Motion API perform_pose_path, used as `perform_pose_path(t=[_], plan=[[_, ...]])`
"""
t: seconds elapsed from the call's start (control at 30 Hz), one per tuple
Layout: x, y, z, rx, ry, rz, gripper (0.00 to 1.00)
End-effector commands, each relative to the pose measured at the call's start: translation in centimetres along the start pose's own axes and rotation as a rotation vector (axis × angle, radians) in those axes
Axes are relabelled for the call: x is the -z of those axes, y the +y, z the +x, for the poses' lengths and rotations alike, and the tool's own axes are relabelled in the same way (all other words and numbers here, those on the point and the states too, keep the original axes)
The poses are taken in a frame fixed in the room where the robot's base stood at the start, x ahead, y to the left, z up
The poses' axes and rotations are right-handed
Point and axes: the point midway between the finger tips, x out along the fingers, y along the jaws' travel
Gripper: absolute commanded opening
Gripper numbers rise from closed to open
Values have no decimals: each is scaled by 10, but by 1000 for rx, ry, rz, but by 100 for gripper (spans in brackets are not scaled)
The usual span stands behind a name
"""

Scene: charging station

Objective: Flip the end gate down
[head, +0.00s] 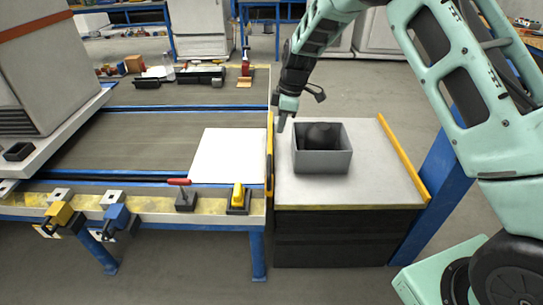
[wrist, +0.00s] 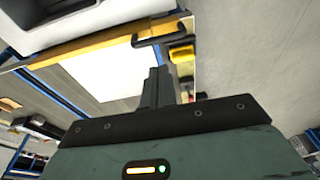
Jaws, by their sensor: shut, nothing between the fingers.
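The end gate (head: 269,155) appears to be the narrow yellow bar with dark parts between the conveyor bench and the grey-topped stand. It seems to stand upright at the bench's end. In the wrist view a long yellow bar (wrist: 95,42) crosses the upper left, with a black handle (wrist: 158,32) at its right end. My gripper (head: 282,126) is shut and empty, pointing down just right of the gate's far end, over the stand's edge. Its fingers (wrist: 157,88) also show in the wrist view, apart from the handle there. Contact with the gate cannot be told.
A grey open bin (head: 322,162) with a dark round thing inside stands on the stand (head: 370,188), close right of my gripper. Another yellow bar (head: 404,160) edges the stand's right side. A white panel (head: 228,155) lies on the bench. Red and yellow clamps line its front.

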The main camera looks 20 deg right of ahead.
Motion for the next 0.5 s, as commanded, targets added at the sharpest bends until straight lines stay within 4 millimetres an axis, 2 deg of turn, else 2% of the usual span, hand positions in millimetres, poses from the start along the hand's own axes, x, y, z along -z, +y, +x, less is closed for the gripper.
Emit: perform_pose_path(t=[0.17,0.5], plan=[[0,-1,13,3,-1,0,0],[0,-2,79,4,-2,0,0]])
